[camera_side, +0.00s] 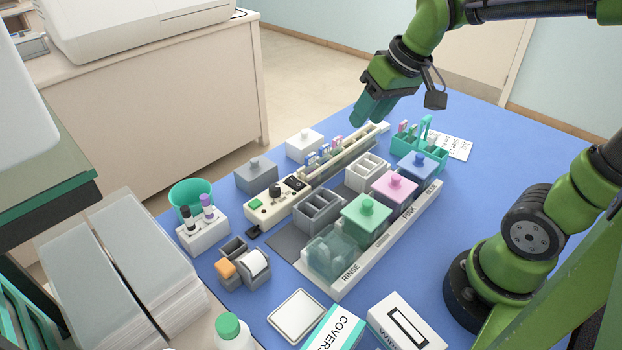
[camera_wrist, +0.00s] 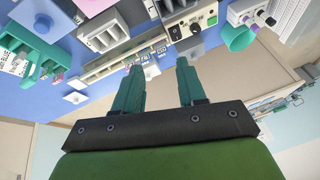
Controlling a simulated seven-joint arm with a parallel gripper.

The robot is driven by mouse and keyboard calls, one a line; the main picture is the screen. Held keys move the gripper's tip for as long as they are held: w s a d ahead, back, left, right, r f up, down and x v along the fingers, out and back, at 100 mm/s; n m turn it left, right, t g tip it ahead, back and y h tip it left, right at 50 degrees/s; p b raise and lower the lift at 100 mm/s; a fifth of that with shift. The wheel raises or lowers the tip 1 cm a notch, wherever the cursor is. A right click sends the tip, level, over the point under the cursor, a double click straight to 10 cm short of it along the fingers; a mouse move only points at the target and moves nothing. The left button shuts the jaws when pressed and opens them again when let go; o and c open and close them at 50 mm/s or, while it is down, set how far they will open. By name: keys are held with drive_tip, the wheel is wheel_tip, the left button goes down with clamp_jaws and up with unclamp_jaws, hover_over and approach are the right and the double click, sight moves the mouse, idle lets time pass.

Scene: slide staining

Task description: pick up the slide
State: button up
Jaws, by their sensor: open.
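Several slides (camera_side: 325,153) with blue and pink label ends stand in a row at the left part of a long beige holder (camera_side: 345,158) in the side view. More slides (camera_side: 408,128) with coloured ends stand in a teal carrier (camera_side: 432,155) with a loop handle. I cannot tell which slide the task means. My gripper (camera_side: 368,110) hangs above and behind the holder, with its teal fingers pointing down. In the wrist view my gripper (camera_wrist: 158,66) is open and empty. Small slide labels (camera_wrist: 150,71) show beyond and between the fingertips, apart from them.
A white tray (camera_side: 385,243) marked RINSE holds lidded green, pink and blue jars. Grey (camera_side: 256,175) and white (camera_side: 305,143) lidded boxes flank the holder's far side. A control box (camera_side: 270,203) adjoins its left end.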

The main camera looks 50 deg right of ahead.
sight(337, 138)
drive_tip(key=w+d+f+n+g+h, duration=0.1)
drive_tip(key=w+d+n+g, duration=0.1)
drive_tip(key=w+d+n, duration=0.5)
drive_tip(key=w+d+n+g, duration=0.3)
drive_tip(key=w+n, duration=0.5)
drive_tip(key=n, duration=0.5)
drive_tip(key=shift+n, duration=0.3)
drive_tip(key=f, duration=1.1)
drive_tip(key=shift+a+f, duration=0.25)
drive_tip(key=shift+f, duration=0.05)
drive_tip(key=f, duration=0.5)
drive_tip(key=shift+s+f, duration=0.1)
drive_tip(key=shift+s, duration=0.15)
clamp_jaws()
